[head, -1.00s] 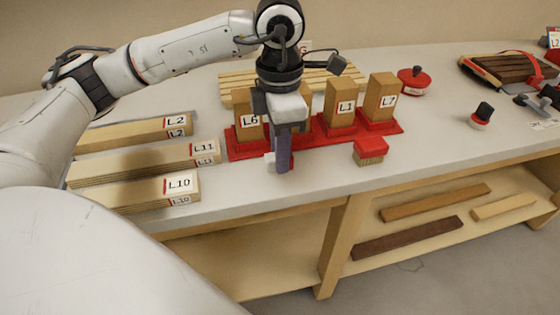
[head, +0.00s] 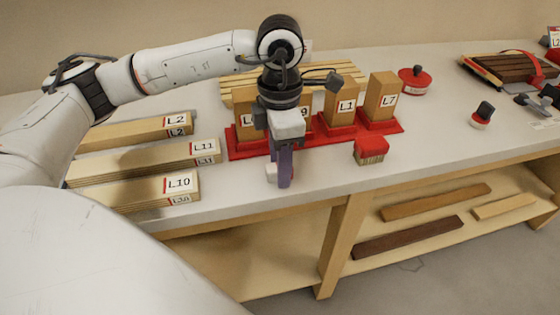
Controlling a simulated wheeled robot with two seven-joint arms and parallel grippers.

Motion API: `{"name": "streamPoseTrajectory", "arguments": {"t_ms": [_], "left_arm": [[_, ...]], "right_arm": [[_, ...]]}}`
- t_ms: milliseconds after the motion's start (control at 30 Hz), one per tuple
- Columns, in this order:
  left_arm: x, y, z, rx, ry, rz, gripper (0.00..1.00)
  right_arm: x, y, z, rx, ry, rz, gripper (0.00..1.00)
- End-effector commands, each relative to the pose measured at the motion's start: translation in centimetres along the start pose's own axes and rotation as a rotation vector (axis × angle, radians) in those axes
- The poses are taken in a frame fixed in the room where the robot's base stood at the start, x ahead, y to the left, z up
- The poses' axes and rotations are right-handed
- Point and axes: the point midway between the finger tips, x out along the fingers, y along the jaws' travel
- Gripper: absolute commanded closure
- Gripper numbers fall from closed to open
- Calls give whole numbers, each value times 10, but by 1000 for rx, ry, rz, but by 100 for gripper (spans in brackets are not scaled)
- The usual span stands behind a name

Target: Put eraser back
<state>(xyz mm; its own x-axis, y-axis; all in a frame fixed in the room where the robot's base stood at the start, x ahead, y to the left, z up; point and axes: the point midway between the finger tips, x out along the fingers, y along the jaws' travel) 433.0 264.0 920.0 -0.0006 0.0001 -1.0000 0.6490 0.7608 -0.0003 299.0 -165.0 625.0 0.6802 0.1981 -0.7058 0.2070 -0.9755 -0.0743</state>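My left gripper (head: 284,178) points down over the front of the bench, just in front of the red rack (head: 250,152). It is shut on a small pale eraser (head: 271,173), whose white end sticks out to the left of the purplish finger. The finger hides most of the eraser. It is close to the bench top; I cannot tell whether it touches. My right gripper is not in view.
The rack holds upright wooden blocks, including L1 (head: 341,103) and L7 (head: 381,96). A red brush (head: 371,150) stands right of my gripper. Labelled planks, L10 (head: 150,194) nearest, lie left. A round red item (head: 414,80) is behind. Bench top between brush and gripper is clear.

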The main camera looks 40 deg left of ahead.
Motion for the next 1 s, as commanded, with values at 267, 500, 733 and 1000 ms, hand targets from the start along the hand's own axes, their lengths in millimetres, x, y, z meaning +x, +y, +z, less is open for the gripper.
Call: {"name": "streamPoseTrajectory", "arguments": {"t_ms": [267,500,733,1000], "left_arm": [[-38,1,2,1,-6,3,60],[-90,0,1,0,-4,2,60],[-120,0,0,0,-2,2,60],[-123,0,0,1,0,0,60]], "right_arm": [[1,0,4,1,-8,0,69],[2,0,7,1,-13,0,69],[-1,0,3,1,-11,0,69],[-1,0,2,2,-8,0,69]]}}
